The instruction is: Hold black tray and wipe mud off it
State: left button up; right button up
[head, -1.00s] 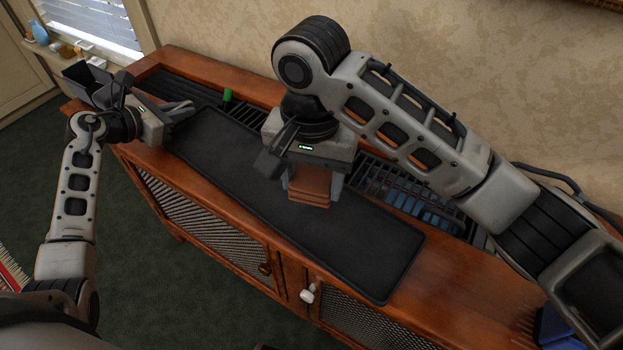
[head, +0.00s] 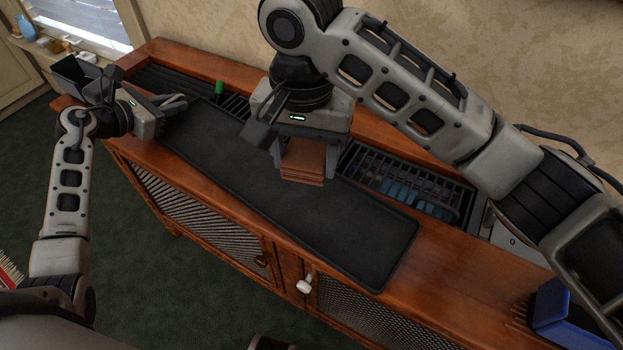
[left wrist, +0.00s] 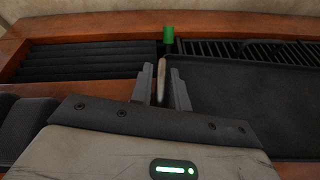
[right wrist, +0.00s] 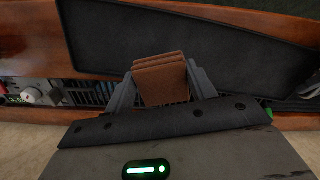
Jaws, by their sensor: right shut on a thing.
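The long black tray (head: 345,225) lies flat on top of the wooden cabinet. I cannot make out clear mud patches on its dark surface. My right gripper (head: 303,160) is shut on a folded brown cloth (head: 303,172), which is over the tray's back half; the cloth also shows in the right wrist view (right wrist: 160,80). I cannot tell whether it touches the tray. My left gripper (head: 180,104) is at the tray's left end. In the left wrist view its fingers (left wrist: 162,90) stand on either side of a narrow pale strip; whether they clamp the tray's edge is unclear.
The wooden cabinet (head: 460,260) has slatted vents (head: 405,185) behind the tray. A green object (head: 219,88) stands behind the tray's left part. A blue container (head: 560,312) is at the right. The cabinet top just right of the tray is clear.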

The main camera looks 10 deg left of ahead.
pick_arm(q)
jog(key=shift+o, duration=1.4)
jog(key=v, duration=1.2)
